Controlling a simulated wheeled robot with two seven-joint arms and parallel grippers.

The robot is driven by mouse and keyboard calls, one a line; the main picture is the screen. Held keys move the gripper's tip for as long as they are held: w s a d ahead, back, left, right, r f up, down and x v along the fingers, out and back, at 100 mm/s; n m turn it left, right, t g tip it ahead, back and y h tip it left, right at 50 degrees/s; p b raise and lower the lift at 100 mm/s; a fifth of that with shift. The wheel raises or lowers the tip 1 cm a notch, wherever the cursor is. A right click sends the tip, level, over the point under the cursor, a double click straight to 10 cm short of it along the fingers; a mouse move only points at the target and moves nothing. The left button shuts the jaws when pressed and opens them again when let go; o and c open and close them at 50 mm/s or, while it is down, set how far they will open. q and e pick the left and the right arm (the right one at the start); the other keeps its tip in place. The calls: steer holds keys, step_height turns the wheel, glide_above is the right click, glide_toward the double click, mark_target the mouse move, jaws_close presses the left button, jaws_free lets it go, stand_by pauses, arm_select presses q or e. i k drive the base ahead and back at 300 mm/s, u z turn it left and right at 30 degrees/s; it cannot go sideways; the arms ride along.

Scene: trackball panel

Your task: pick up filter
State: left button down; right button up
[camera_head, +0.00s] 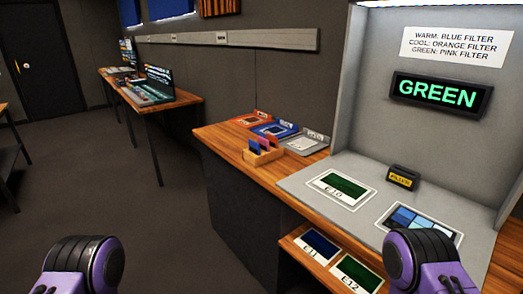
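A small wooden rack (262,156) stands on the wooden counter left of the grey panel. It holds small upright coloured filters: a blue one (254,147) at the left and pinkish-red ones (273,142) to its right; their exact colours are hard to tell at this size. A lit display (441,94) reads GREEN. The notice (457,46) above it pairs warm with blue, cool with orange and green with pink filter. Purple and black parts of my two arms show at the bottom left and bottom right. Neither gripper's fingers are in view.
Orange, blue and white flat trays (301,145) lie behind the rack. The grey panel surface (310,178) holds a green card E10 (344,188), a bluish swatch card (419,224) and a small black labelled block (402,177). Cards E11 and E12 lie on a lower shelf (292,237). Open floor lies left.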

mark_target(264, 143)
steer(key=u, duration=0.5)
steer(key=k, duration=0.6)
steer(key=u, duration=1.15)
steer(key=i, duration=1.55)
steer(key=z, duration=1)
steer(key=i, duration=0.65)
steer(key=z, duration=0.75)
